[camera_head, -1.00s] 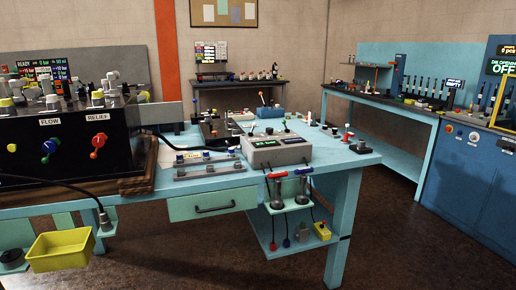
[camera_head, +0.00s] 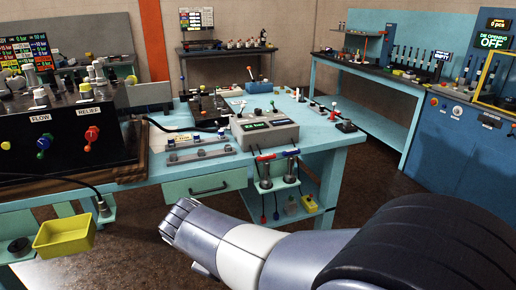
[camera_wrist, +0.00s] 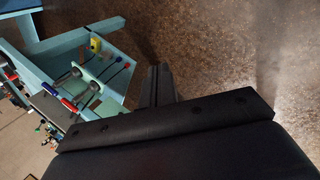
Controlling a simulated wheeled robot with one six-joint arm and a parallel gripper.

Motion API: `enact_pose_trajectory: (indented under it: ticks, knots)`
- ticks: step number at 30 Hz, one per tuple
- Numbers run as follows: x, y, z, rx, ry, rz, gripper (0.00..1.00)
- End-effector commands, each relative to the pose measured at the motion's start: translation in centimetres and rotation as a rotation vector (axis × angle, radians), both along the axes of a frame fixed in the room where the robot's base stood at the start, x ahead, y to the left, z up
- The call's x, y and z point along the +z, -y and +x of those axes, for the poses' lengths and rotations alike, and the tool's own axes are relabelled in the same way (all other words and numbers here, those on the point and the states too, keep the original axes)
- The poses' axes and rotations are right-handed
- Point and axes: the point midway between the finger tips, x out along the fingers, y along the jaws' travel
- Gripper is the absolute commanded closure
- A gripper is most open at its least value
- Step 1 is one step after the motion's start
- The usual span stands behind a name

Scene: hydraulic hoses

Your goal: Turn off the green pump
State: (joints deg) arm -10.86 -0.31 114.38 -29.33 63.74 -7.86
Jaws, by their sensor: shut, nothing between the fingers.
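I cannot single out a green pump for sure in either view. A grey control box (camera_head: 264,130) with green-lit displays and knobs on top sits on the turquoise bench (camera_head: 205,175). Below it, a red-handled and a blue-handled fitting stand on a small side shelf (camera_head: 279,184); in the wrist view the red handle (camera_wrist: 69,104) and blue handle (camera_wrist: 50,90) show at the left. My gripper (camera_wrist: 157,80) is shut and empty in the wrist view, above the brown floor and apart from the bench. In the head view my arm reaches in at the lower right.
A black panel (camera_head: 75,145) with FLOW and RELIEF knobs stands on the bench's left end. A yellow bin (camera_head: 64,236) hangs at the front left. A blue cabinet (camera_head: 460,150) stands at the right. Open floor lies between it and the bench.

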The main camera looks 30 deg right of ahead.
Motion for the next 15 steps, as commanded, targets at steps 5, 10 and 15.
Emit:
enact_pose_trajectory:
  ticks: [5, 10, 15]
  knots:
    - [9.9, -4.5, 4.6, 0.095, -0.016, 0.002, 1.00]
    - [15.5, -8.2, 7.2, 0.167, -0.033, 0.007, 1.00]
    - [18.2, -10.4, 8.4, 0.206, -0.044, 0.009, 1.00]
